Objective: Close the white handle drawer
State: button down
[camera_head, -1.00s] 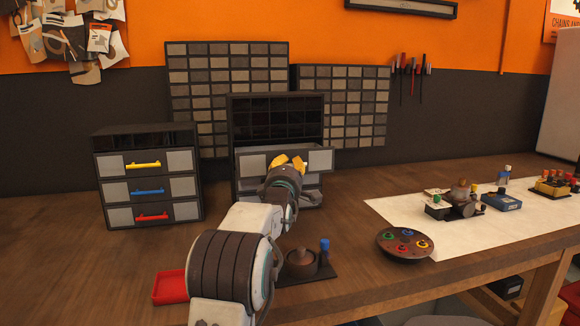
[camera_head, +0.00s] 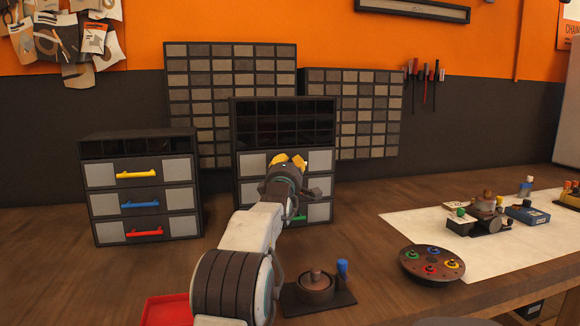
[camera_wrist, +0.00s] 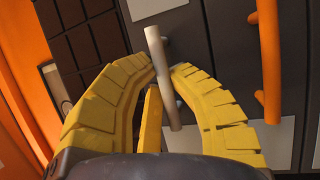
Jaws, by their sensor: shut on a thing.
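The white handle (camera_wrist: 165,85) is a pale bar on the top drawer (camera_head: 321,161) of the right-hand dark cabinet (camera_head: 283,103). In the wrist view it stands between the yellow fingers of my gripper (camera_wrist: 167,68), which are shut on it. In the head view my gripper (camera_head: 289,162) is at the front of this drawer and hides its middle and the handle. The drawer front looks about flush with the cabinet in the head view.
Below are a drawer with an orange handle (camera_wrist: 269,65) and one with a green handle (camera_head: 300,218). The left cabinet (camera_head: 140,148) has yellow, blue and red handles, drawers shut. A red tray (camera_head: 166,311), a pot on a dark base (camera_head: 317,287) and a round disc (camera_head: 432,264) lie nearer.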

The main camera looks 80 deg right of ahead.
jog(key=shift+f, duration=0.1)
jog(key=c, duration=1.1)
grip_release()
jog(key=shift+w+a+f, duration=0.1)
jog(key=shift+a+f, duration=0.25)
jog(key=shift+a, duration=1.6)
jog(key=shift+s+a+f, duration=0.1)
jog(key=shift+a+f, duration=0.25)
jog(key=shift+a, duration=1.6)
jog(key=shift+w+a+f, duration=0.1)
jog(key=shift+a+f, duration=0.25)
jog(key=shift+a, duration=1.6)
